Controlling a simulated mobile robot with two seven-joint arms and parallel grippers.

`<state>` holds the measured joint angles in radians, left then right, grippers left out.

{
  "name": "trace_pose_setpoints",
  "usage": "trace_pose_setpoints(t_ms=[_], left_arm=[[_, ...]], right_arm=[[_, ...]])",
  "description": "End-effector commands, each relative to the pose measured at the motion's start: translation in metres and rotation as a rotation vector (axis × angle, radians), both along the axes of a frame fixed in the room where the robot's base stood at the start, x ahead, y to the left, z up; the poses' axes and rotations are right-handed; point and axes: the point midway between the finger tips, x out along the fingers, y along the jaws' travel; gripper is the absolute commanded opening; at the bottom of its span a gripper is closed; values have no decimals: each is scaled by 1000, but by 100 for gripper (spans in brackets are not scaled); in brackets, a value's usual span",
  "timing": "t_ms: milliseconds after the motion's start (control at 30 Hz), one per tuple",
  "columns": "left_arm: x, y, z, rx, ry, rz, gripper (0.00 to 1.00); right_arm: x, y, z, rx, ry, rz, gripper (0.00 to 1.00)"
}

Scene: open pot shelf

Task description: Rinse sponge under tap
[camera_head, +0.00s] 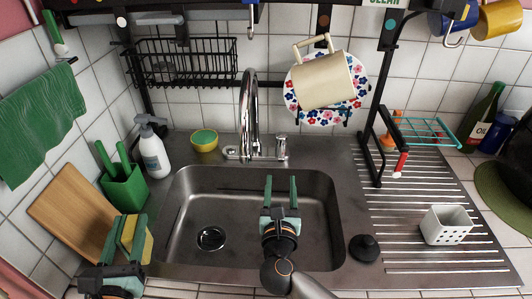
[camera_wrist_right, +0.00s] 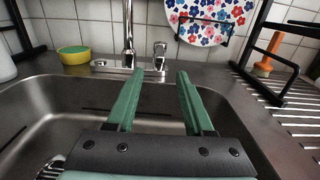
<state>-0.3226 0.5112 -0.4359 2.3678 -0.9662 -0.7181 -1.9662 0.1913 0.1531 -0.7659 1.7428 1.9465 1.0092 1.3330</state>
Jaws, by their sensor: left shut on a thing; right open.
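My left gripper (camera_head: 128,228) is shut on a yellow sponge (camera_head: 146,246) at the lower left, beside the sink's left edge. The gripper's fingers hide part of the sponge. My right gripper (camera_head: 281,181) is open and empty over the sink basin, pointing toward the back; its green fingers (camera_wrist_right: 158,78) show apart in the right wrist view. The chrome tap (camera_head: 247,118) arches up behind the sink, and also shows in the right wrist view (camera_wrist_right: 128,35). Its handle (camera_head: 281,147) stands just right of it. I see no water running. The steel sink (camera_head: 180,215) is empty.
A yellow and green rounded piece (camera_head: 204,141) lies behind the sink. A soap bottle (camera_head: 153,152) and a green holder (camera_head: 123,187) stand left. A black stopper (camera_head: 364,248) and white holder (camera_head: 446,225) are right. A black rack post (camera_head: 377,150) rises beside the drainboard (camera_head: 420,190).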

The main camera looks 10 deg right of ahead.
Motion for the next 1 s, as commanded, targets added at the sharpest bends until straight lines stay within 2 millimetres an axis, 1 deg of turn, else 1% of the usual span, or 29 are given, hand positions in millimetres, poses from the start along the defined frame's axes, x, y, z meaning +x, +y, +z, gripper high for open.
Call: trace_pose_setpoints(t_ms=[33,300,400,500,700,967,1000], left_arm=[[0,0,2,0,0,0,0],[0,0,4,0,0,0,0],[0,0,4,0,0,0,0],[0,0,4,0,0,0,0],[0,0,4,0,0,0,0],[0,0,4,0,0,0,0],[0,0,4,0,0,0,0]], right_arm=[[11,-3,3,-5,-3,-2,52],[63,-13,2,-4,-2,-1,52],[77,-16,2,-2,-2,-2,52],[88,-18,1,-2,-2,-1,52],[97,-20,1,0,0,0,52],[98,-20,1,0,0,-1,52],[98,-20,1,0,0,-1,49]])
